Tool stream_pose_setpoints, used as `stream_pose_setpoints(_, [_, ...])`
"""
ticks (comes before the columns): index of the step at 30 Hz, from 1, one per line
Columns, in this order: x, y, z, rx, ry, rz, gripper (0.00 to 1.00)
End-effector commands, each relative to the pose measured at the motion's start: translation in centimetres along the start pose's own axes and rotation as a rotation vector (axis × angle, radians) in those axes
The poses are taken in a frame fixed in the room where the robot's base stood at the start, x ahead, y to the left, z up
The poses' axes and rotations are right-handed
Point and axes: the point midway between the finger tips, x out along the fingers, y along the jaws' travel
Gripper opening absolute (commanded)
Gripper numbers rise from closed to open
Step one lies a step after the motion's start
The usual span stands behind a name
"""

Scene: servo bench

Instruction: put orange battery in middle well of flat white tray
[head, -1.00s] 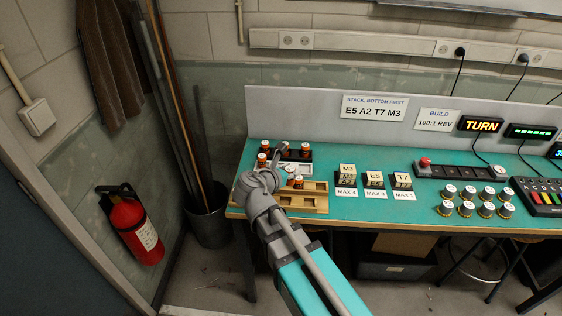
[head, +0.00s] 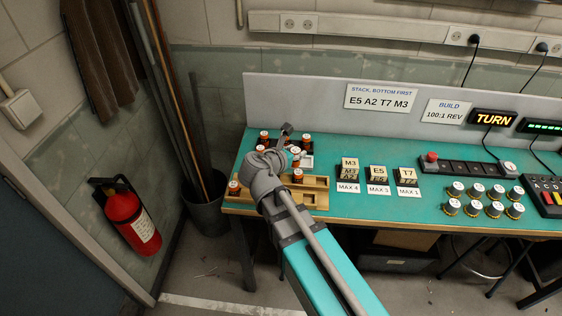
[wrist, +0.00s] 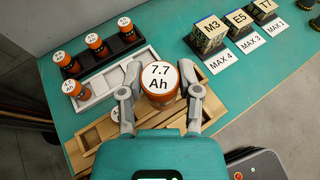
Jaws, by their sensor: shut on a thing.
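My gripper (wrist: 160,70) is shut on an orange battery (wrist: 160,96) with a white top marked 7.7 Ah in the wrist view. The battery is upright, above or near the border of the wooden tray and the flat white tray; its height is unclear. The white tray (wrist: 104,98) lies left of the held battery. Another orange battery (wrist: 76,89) stands at its left end. Its middle and right wells look empty where visible.
A black tray (wrist: 112,53) behind holds three orange batteries. Labelled block stacks (wrist: 208,35) stand to the right. The bench edge is close on the left.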

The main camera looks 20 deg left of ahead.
Motion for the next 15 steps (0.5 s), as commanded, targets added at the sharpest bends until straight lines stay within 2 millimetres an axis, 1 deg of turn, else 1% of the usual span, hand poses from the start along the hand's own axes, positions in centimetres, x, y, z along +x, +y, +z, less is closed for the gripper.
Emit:
stream_pose_setpoints(5, [0.6,-0.2,0.3,0.003,0.0,-0.009,0.0])
stream_pose_setpoints(8, [1.5,-0.6,0.8,0.01,-0.001,-0.024,0.0])
stream_pose_setpoints(15, [4.7,-2.1,2.4,0.031,-0.001,-0.074,0.0])
